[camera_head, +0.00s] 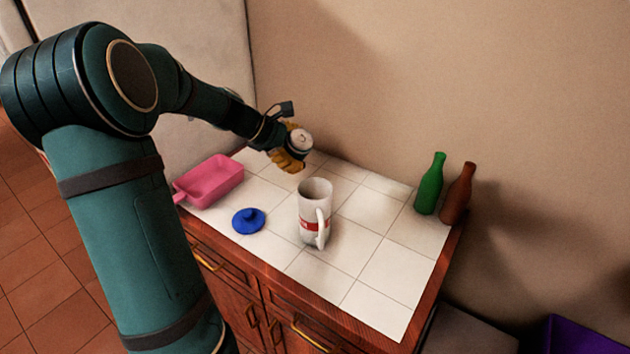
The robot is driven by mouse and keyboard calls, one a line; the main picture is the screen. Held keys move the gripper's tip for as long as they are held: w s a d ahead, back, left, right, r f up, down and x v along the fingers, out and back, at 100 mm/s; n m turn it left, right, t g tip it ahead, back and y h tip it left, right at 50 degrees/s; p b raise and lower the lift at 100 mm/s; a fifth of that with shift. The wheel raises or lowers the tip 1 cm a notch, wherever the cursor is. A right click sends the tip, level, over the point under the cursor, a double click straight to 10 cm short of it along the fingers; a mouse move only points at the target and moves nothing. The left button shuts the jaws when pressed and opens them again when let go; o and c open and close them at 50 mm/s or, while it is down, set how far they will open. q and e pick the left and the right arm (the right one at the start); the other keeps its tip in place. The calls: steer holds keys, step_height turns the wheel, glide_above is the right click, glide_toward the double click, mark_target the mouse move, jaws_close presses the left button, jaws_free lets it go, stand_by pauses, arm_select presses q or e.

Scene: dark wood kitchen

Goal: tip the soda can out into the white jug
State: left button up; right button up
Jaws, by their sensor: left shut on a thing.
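The white jug (311,200) stands upright on the tiled counter, with a red band around it and its handle toward the front right. Its open top shows. My left gripper (289,155) comes in from the left and is shut on the soda can (301,139). The can's pale round end faces the camera, and the yellow gripper fingers hide much of its side. The gripper and can are above and behind the jug, apart from it. My right gripper is not in view.
A pink scoop-like tray (209,181) and a blue lid (249,220) lie left of the jug. A green bottle (430,184) and a brown bottle (457,194) stand at the counter's right edge. The white tiles (381,255) right of the jug are clear.

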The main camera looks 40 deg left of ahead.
arm_select(q)
steer(key=shift+a+f+h+p, duration=0.15)
steer(key=shift+a+h+p, duration=0.15)
steer(key=shift+w+a+f+n+h, duration=0.1)
steer(key=shift+a+f+n+h, duration=0.15)
steer(key=shift+f, duration=0.25)
steer(key=shift+a+f+n+h, duration=0.15)
steer(key=shift+f+n+h, duration=0.15)
steer(key=shift+f, duration=0.2)
steer(key=shift+a+f+n+h+p, duration=0.1)
steer(key=shift+a+n+h+p, duration=0.35)
steer(key=shift+h+p, duration=0.5)
steer(key=shift+w+a+f+n+t+h+p, duration=0.15)
steer(key=shift+a+f+n+h+p, duration=0.1)
steer(key=shift+f+h, duration=0.2)
steer(key=shift+s+a+f+n+t+h+p, duration=0.15)
steer(key=shift+f+n+h+p, duration=0.15)
steer(key=shift+f, duration=0.2)
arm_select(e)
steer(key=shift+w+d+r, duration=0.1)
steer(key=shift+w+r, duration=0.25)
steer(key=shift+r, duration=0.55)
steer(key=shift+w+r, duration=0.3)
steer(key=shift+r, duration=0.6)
arm_select(q)
steer(key=shift+w, duration=0.1)
